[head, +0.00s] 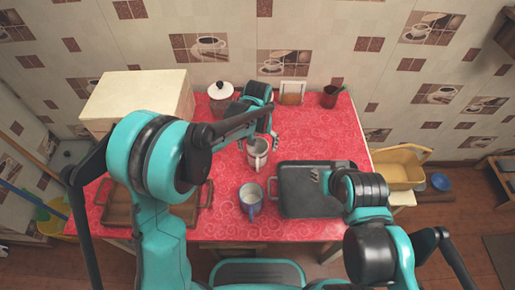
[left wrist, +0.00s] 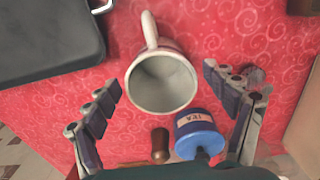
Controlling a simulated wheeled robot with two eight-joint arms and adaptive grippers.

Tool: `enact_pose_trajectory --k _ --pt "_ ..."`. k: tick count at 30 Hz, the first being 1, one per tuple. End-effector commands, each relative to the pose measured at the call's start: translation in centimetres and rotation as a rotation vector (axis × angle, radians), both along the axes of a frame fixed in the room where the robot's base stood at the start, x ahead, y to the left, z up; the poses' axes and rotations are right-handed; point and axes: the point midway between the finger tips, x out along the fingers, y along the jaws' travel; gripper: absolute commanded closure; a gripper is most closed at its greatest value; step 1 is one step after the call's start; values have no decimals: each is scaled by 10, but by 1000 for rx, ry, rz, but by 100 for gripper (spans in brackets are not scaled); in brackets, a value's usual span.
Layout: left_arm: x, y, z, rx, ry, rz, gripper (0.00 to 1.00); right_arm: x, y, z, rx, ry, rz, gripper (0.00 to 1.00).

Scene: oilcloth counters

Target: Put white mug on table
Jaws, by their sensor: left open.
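The white mug (head: 257,153) stands upright and empty on the table's red patterned cloth (head: 225,225). In the left wrist view the white mug (left wrist: 162,82) shows its open mouth, with its handle toward the top of the picture. In the left wrist view the left gripper (left wrist: 170,97) is open, with a finger on each side of the mug and visible gaps. My right gripper (head: 317,176) is over the black tray; its jaws are too small to read.
The black tray (head: 300,205) lies to the right, a brown tray (head: 120,208) to the left. A blue tin labelled TEA (left wrist: 197,132) sits close by the white mug. A white box (head: 135,92) stands back left.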

Motion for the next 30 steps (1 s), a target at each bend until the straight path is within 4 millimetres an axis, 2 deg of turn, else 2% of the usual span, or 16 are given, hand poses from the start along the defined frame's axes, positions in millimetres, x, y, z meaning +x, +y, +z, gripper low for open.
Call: enact_pose_trajectory --k 1,3,9,15,22,26,30 --pt "0 0 16 0 0 0 15 0 0 9 0 0 0 73" --pt "0 0 33 0 0 0 15 0 0 15 0 0 0 73" --pt "0 0 74 0 0 0 15 0 0 30 0 0 0 73" --pt "0 0 94 0 0 0 15 0 0 35 0 0 0 73" --pt "-1 2 99 -1 -4 1 15 0 0 35 0 0 0 73" --pt "-10 18 115 -13 -42 3 15 0 0 35 0 0 0 73" --pt "-35 54 145 -36 -133 6 15 0 0 35 0 0 0 73"
